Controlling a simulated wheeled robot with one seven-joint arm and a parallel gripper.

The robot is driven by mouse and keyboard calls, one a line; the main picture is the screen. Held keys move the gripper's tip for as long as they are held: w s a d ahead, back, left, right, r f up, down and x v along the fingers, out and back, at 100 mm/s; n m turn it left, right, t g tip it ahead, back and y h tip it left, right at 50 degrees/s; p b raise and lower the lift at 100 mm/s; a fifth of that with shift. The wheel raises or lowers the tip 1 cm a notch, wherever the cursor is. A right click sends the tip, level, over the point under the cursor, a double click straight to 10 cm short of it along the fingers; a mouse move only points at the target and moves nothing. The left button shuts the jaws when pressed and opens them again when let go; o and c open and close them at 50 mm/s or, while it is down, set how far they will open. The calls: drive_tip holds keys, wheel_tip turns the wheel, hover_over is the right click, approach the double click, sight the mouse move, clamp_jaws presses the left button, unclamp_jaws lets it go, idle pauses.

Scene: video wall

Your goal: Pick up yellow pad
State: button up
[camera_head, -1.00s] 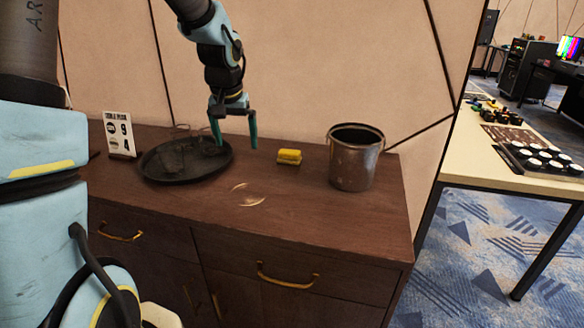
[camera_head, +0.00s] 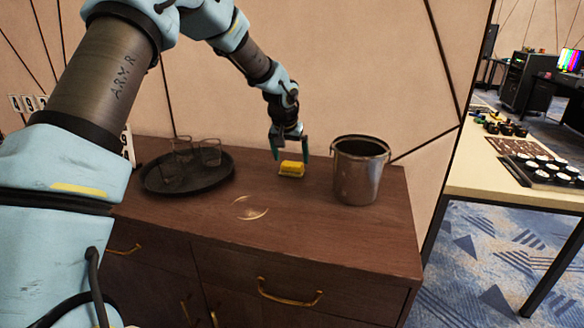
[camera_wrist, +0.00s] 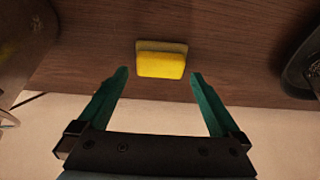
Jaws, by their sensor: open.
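The yellow pad (camera_head: 291,169) lies on the brown cabinet top, between the dark tray and the metal bucket. In the wrist view the pad (camera_wrist: 161,60) sits just beyond the fingertips, roughly centred between them, with a duller layer along one edge. My gripper (camera_head: 290,158) is open and empty, close above and behind the pad. In the wrist view its two green fingers (camera_wrist: 158,76) are spread wider than the pad, and neither touches it.
A metal bucket (camera_head: 358,178) stands right of the pad. A round dark tray (camera_head: 205,183) with clear glasses (camera_head: 209,151) stands to the left. A pale ring-like mark (camera_head: 250,209) shows on the cabinet top (camera_head: 310,225) in front. The wall is close behind.

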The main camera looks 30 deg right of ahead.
sight(292, 164)
drive_tip(key=shift+p+x, duration=0.4)
drive_tip(key=shift+x, duration=1.35)
drive_tip(key=shift+a, duration=0.1)
drive_tip(key=c, duration=1)
drive_tip(key=shift+r, duration=0.1)
wheel_tip(292, 164, up, 10)
drive_tip(key=b, duration=0.2)
